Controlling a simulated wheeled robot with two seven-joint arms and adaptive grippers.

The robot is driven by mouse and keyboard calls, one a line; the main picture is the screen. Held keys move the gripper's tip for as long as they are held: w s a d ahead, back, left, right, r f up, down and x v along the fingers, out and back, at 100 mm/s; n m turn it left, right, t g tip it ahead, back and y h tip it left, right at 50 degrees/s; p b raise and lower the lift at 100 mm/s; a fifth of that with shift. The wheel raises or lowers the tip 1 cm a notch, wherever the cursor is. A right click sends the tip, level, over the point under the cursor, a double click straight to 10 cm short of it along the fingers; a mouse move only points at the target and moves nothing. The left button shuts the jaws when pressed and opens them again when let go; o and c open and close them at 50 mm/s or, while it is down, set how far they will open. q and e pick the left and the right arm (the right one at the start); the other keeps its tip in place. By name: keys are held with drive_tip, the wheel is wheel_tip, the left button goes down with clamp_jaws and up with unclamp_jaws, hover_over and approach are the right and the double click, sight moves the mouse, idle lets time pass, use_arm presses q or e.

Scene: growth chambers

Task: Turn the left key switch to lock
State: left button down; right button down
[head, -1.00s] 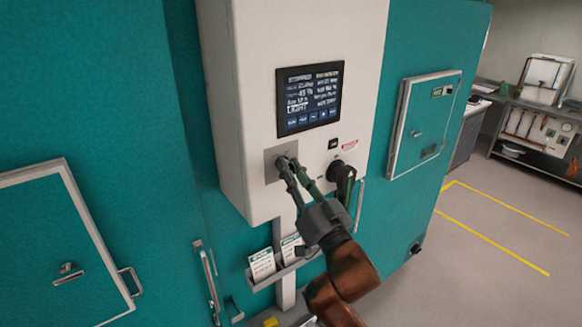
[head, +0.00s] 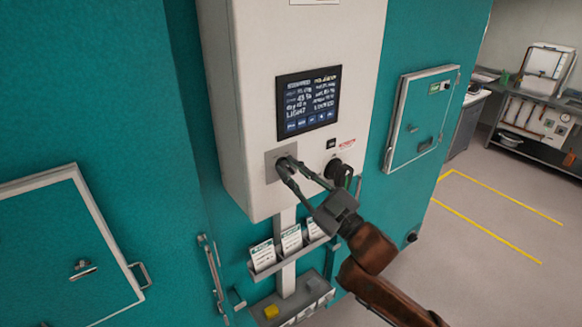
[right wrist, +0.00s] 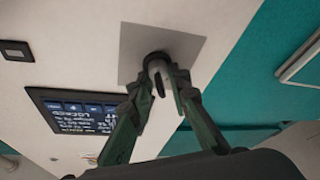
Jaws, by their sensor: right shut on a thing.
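The left key switch is a dark round knob on a square grey plate (head: 271,168), low on the white control box (head: 250,110). The key switch (right wrist: 157,64) shows in the right wrist view between the fingertips. My right gripper (head: 289,166) has its fingertips at the switch and is shut on it, one finger on each side. The fingers partly hide the switch in the head view. My left gripper is not in view.
A second black switch (head: 338,171) sits close to the right of my fingers. A display (head: 308,101) is above. A card rack (head: 265,266) hangs below. A teal door (head: 421,118) is to the right; the floor there is open.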

drive_tip(key=shift+n, duration=0.4)
drive_tip(key=c, duration=2.2)
unclamp_jaws()
drive_tip(key=shift+o, duration=0.2)
drive_tip(key=v, duration=1.2)
drive_tip(key=shift+w+d, duration=0.1)
